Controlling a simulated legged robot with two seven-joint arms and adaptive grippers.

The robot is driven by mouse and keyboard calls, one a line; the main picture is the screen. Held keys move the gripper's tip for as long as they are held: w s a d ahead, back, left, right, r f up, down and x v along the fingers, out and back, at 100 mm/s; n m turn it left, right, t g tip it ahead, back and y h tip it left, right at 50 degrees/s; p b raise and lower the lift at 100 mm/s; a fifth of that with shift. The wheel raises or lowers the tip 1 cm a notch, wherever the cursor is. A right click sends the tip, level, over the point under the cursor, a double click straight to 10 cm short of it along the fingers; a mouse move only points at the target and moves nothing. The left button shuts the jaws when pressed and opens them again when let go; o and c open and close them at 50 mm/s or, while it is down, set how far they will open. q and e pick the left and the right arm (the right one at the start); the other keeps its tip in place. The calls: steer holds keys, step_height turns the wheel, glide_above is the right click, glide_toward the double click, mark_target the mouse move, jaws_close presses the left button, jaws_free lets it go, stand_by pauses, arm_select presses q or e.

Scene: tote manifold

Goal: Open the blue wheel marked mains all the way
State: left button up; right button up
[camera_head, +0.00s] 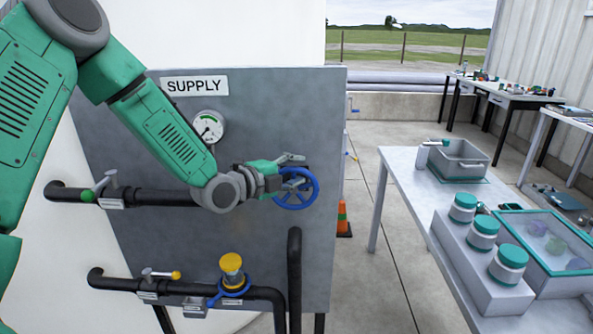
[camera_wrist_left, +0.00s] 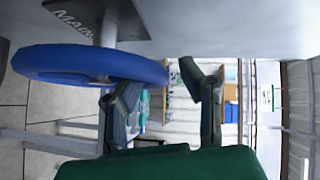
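The blue wheel (camera_head: 302,200) stands on the right part of the grey panel (camera_head: 260,120). My left gripper (camera_head: 297,171) is at the wheel's upper left side in the head view. In the left wrist view the blue rim (camera_wrist_left: 70,66) shows edge-on, with a plate (camera_wrist_left: 72,20) lettered "MAIN", partly cut off, behind it. The fingers of my left gripper (camera_wrist_left: 158,84) are spread, with the rim's right end between them. One finger overlaps the rim; I cannot tell if it touches. My right gripper is not in view.
A "SUPPLY" sign (camera_head: 195,86) and a gauge (camera_head: 208,127) sit above black pipes with lever valves. A yellow-capped valve (camera_head: 232,263) is below. A cone (camera_head: 343,218) stands right of the panel. A table (camera_head: 405,165) with jars and a tote (camera_head: 459,158) is farther right.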

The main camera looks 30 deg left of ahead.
arm_select(q)
steer(key=shift+w+a+f, duration=0.1)
steer(key=shift+a+f, duration=0.1)
steer(key=shift+a, duration=0.6)
steer(key=shift+c, duration=0.8)
steer(key=shift+a+f, duration=0.1)
steer(key=shift+a, duration=0.05)
jaws_close()
steer(key=shift+d, duration=0.4)
steer(key=shift+b, duration=0.3)
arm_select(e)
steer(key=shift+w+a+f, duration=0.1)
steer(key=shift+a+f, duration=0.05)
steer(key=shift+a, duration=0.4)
arm_select(q)
steer(key=shift+f+n, duration=0.15)
steer(key=shift+n, duration=0.15)
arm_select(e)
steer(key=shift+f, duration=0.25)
